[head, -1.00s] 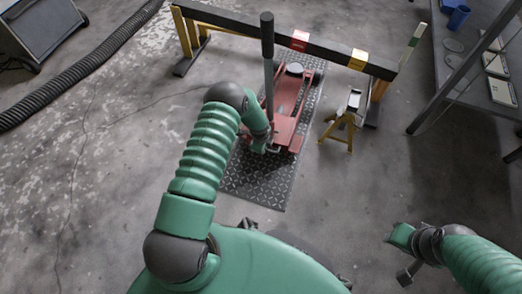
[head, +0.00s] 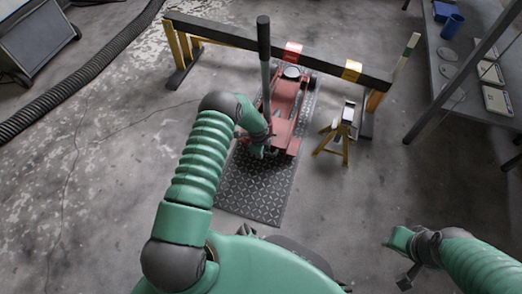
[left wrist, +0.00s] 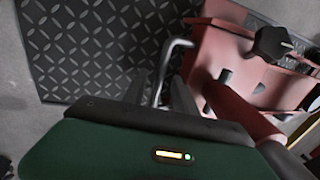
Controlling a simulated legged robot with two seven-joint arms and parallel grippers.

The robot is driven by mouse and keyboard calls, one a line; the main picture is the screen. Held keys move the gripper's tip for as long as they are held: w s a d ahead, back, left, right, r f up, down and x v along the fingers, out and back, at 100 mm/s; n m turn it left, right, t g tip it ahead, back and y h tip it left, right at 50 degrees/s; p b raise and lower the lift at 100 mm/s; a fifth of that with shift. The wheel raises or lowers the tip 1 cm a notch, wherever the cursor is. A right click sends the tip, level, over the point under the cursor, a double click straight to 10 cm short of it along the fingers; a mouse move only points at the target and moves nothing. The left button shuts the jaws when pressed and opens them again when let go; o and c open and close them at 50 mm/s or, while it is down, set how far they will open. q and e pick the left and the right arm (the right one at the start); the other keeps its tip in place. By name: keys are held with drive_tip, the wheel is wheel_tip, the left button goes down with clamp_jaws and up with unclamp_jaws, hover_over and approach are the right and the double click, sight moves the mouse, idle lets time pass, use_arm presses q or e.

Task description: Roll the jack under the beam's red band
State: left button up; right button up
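The red floor jack (head: 283,112) stands on a dark tread-plate mat (head: 250,190), its round saddle (head: 292,72) on the near side of the black beam (head: 225,36). The beam's red band (head: 292,51) is just beyond the saddle. The jack's long handle (head: 264,60) stands upright. My left gripper (head: 266,146) is at the jack's near end. In the left wrist view its fingers (left wrist: 160,92) straddle a bent metal bar (left wrist: 176,44) beside the red body; whether they clamp it is unclear. My right gripper (head: 402,262) is apart at lower right, its fingers unclear.
A yellow jack stand (head: 338,132) stands close right of the mat. The beam rests on yellow trestle legs (head: 184,48), and carries a yellow band (head: 352,70). A bench (head: 465,75) is at right, a black hose (head: 80,80) at left. Floor left of the mat is clear.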

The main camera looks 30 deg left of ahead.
use_arm(q)
drive_tip(key=s+r+p, duration=0.3)
drive_tip(key=r+p, duration=0.7)
drive_tip(key=r, duration=0.6)
drive_tip(key=shift+d+r, duration=0.2)
drive_tip(key=shift+d, duration=0.15)
drive_tip(key=shift+s, duration=0.1)
